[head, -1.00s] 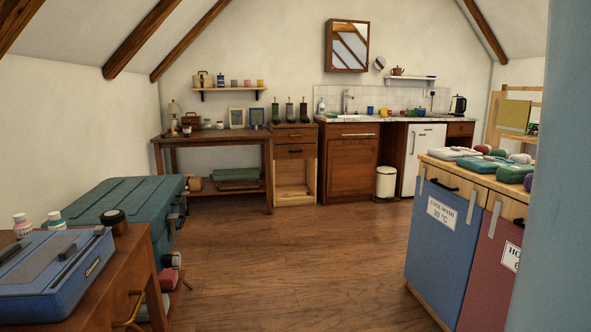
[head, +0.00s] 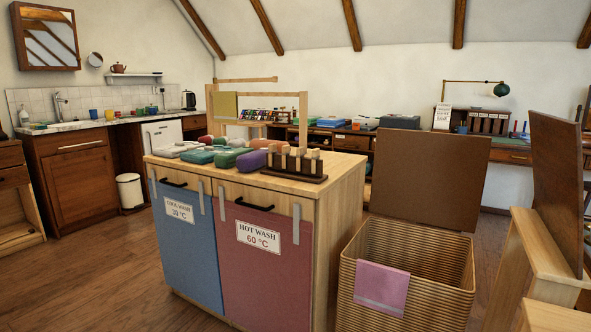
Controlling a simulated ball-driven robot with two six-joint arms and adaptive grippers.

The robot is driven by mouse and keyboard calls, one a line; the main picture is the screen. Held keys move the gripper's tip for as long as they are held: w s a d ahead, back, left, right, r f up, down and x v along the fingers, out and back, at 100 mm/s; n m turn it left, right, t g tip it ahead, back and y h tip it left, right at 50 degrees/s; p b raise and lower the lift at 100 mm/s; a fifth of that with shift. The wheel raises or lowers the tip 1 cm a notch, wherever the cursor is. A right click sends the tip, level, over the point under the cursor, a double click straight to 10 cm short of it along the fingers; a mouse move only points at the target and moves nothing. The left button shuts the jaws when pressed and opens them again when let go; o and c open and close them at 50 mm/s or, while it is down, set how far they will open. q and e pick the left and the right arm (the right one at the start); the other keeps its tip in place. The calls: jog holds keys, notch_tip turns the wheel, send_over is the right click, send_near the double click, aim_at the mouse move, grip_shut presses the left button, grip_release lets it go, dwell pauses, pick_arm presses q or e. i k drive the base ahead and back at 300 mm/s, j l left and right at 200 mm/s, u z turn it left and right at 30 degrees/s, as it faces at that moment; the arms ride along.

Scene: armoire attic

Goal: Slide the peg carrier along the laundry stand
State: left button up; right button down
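The peg carrier (head: 294,177) is a dark wooden rack with several pale upright pegs or blocks in it. It stands on the right part of the laundry stand's top, near the front edge. The laundry stand (head: 340,166) is a light wood cabinet with a blue "cool wash 30 °C" front (head: 187,238) and a dark red "hot wash 60 °C" front (head: 262,262). Bare wood shows on the top to the right of and behind the carrier. Neither of my grippers is in view.
Several rolled or folded cloths (head: 228,158) lie on the stand's top left of the carrier. An open wicker basket (head: 400,290) with a pink cloth (head: 381,287) stands right of the stand. Wooden furniture (head: 550,245) is at far right. Open floor (head: 110,275) lies to the left.

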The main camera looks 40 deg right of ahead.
aim_at(305, 175)
jog(key=z, duration=1.2)
